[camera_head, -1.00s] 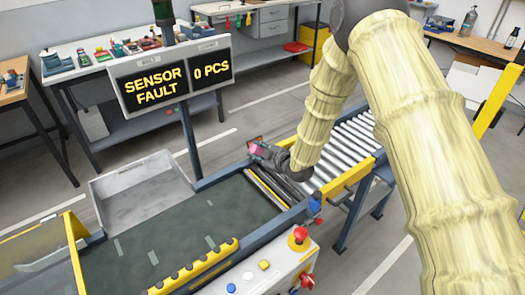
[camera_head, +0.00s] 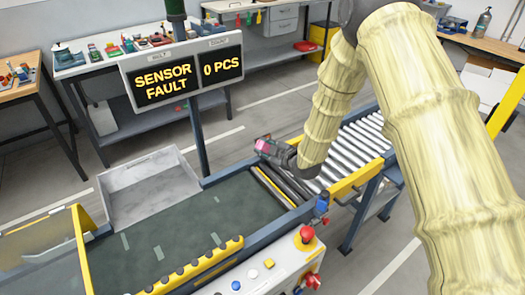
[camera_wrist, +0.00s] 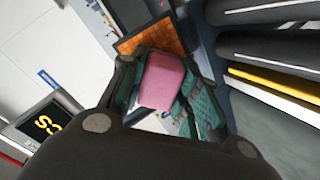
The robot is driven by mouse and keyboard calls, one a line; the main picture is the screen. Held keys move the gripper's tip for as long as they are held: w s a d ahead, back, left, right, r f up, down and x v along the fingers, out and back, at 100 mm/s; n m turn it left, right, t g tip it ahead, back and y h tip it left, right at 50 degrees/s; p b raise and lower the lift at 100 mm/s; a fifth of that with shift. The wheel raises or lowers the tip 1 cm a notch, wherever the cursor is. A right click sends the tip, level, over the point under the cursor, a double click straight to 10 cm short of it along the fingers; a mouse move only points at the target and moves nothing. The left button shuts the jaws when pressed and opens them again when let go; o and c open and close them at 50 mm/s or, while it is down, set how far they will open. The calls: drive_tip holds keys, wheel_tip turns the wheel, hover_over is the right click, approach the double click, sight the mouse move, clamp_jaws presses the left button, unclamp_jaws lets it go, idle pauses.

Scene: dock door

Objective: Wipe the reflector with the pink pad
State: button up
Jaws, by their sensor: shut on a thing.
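My gripper (camera_wrist: 158,85) is shut on the pink pad (camera_wrist: 163,80), which sits between its green-lined fingers in the wrist view. In the head view the pink pad (camera_head: 262,145) shows at the end of my dark gripper (camera_head: 268,149), above the far side rail of the conveyor, by the rollers. An orange reflector (camera_wrist: 160,38) lies just beyond the pad in the wrist view. The pad overlaps its near edge in the picture; I cannot tell whether they touch. The reflector cannot be made out in the head view.
A display sign (camera_head: 183,77) reading "SENSOR FAULT" and "0 PCS" stands on a post left of my gripper. A grey bin (camera_head: 148,190) sits beside the belt (camera_head: 200,228). Metal rollers (camera_head: 352,150) run to the right. A control box with a red button (camera_head: 307,235) is in front.

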drive_tip(key=w+d, duration=0.1)
drive_tip(key=d, duration=0.1)
drive_tip(key=w+d+b, duration=0.1)
drive_tip(key=w+d, duration=0.1)
drive_tip(key=shift+f, duration=0.1)
idle(0.6)
drive_tip(key=shift+s+a+b, duration=0.3)
drive_tip(key=shift+s+a, duration=0.75)
drive_tip(key=shift+a, duration=0.3)
drive_tip(key=shift+s+a+b, duration=0.25)
drive_tip(key=shift+s+a, duration=0.8)
drive_tip(key=shift+a, duration=0.3)
drive_tip(key=shift+p+v, duration=0.5)
drive_tip(key=shift+v, duration=2.6)
drive_tip(key=v, duration=0.3)
